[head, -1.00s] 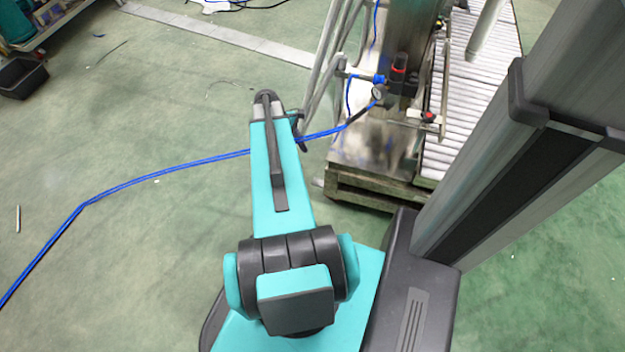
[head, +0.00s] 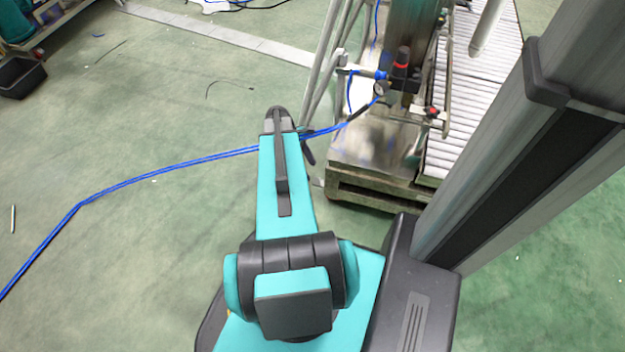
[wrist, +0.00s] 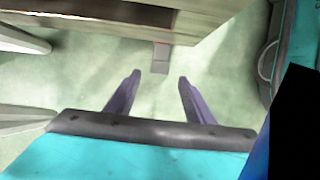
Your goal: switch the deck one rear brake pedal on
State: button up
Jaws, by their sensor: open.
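In the wrist view, my gripper (wrist: 159,78) is open, with its two dark fingers apart and nothing between them. A small grey pedal-like piece (wrist: 160,58) with a red mark at its upper end sticks out from under the edge of a metal-topped deck (wrist: 190,22). It looks like the brake pedal; no label is readable. It lies just beyond the fingertips in the picture, roughly centred between them, and I see no contact. Whether it is up or down I cannot tell. In the head view the deck (head: 345,172) shows, but I cannot make out the pedal.
A blue hose (head: 165,170) runs across the floor, passes behind my arm and reaches a machine (head: 400,75) with a gauge and metal frame. The green floor at left is mostly clear. A black bin (head: 20,75) stands far left.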

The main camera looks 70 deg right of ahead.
aim_at(316, 181)
jog(key=shift+b+x, duration=0.95)
jog(key=shift+x, duration=1.95)
